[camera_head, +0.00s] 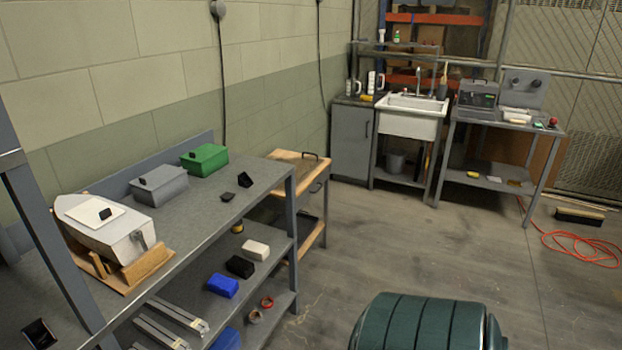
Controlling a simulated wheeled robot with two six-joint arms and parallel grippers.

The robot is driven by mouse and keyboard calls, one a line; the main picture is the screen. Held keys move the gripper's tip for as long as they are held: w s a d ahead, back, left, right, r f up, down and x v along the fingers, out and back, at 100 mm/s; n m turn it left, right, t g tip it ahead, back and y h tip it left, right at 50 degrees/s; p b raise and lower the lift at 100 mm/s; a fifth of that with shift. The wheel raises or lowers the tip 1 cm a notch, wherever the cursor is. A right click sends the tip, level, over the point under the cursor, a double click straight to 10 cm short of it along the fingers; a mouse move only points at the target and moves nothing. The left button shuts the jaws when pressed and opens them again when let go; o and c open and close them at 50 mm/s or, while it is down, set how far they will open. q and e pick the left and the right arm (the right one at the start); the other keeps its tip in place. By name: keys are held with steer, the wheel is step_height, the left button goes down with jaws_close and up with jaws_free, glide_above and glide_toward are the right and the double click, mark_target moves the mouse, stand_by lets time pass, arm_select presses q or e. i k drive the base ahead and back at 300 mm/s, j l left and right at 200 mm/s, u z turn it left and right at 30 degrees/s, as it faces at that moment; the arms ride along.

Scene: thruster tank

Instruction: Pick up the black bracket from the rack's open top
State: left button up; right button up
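The grey metal rack (205,216) runs along the wall on the left, with an open top shelf. A small black angled piece (245,180), which looks like a bracket, sits near the far right end of that top. A flatter black piece (227,197) lies close to it, nearer to me. Another small black piece (105,213) rests on the white lid of a grey boat-shaped hull, and a black open piece (40,333) is at the bottom left. I cannot tell for certain which one is the bracket. Neither of my grippers is in view.
A grey box (160,186) and a green box (205,160) stand along the rack's back. Lower shelves hold blue, black and white blocks. A rounded dark green ribbed object (425,325) stands at the bottom right. Open floor (400,240) lies beyond; an orange cord (580,245) is far right.

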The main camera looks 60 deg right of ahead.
mark_target(244, 180)
steer(key=z, duration=1.6)
steer(key=i+l+z, duration=0.8)
steer(key=i, duration=0.25)
steer(key=i+l+z, duration=0.1)
steer(key=i, duration=0.6)
steer(key=i+l+z, duration=0.1)
steer(key=i, duration=0.6)
